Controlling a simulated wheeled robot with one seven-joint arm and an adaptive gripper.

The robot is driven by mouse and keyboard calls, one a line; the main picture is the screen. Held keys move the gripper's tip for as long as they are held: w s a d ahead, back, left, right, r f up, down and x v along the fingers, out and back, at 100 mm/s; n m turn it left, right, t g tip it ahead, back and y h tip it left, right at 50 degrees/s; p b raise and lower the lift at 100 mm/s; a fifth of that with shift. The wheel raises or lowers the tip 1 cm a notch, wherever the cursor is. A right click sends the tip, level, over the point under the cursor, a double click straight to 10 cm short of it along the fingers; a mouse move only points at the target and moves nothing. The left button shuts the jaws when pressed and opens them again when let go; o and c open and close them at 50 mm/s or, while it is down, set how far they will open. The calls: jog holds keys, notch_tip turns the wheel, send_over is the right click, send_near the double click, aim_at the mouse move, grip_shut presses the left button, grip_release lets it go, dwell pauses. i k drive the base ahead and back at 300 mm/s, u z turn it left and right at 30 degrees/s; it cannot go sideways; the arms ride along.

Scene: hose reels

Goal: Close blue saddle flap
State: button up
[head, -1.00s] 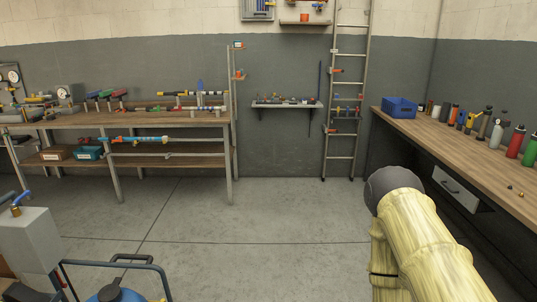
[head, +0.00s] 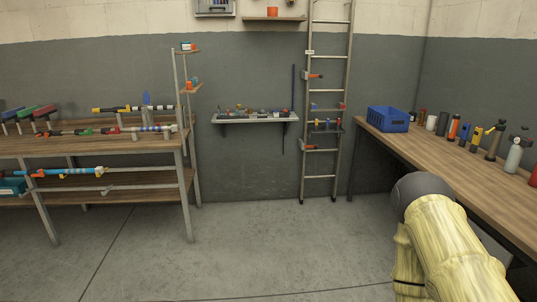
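A small blue upright piece (head: 146,98) stands up from a grey holder on the left workbench, beside a long rod with yellow and black parts (head: 115,109). It may be the raised blue saddle flap, but it is too small to be sure. A blue pipe (head: 72,172) with orange fittings lies on a rail below the benchtop. Several small clamps and fittings, some bluish, sit on the wall shelf (head: 254,118) and on the ladder. My arm in its pale yellow cover shows at the lower right. My gripper is outside the view.
The left workbench (head: 97,148) has metal legs and a lower shelf. A ladder (head: 323,178) leans on the back wall. The right workbench (head: 455,172) carries a blue crate (head: 388,119) and several bottles. The floor (head: 250,245) between them is clear.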

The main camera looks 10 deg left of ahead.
aim_at(146, 99)
jog(key=u, duration=0.1)
jog(key=i, duration=1.65)
jog(key=u, duration=0.5)
jog(key=i, duration=1.6)
jog(key=u, duration=0.6)
jog(key=i, duration=0.65)
jog(key=u, duration=0.2)
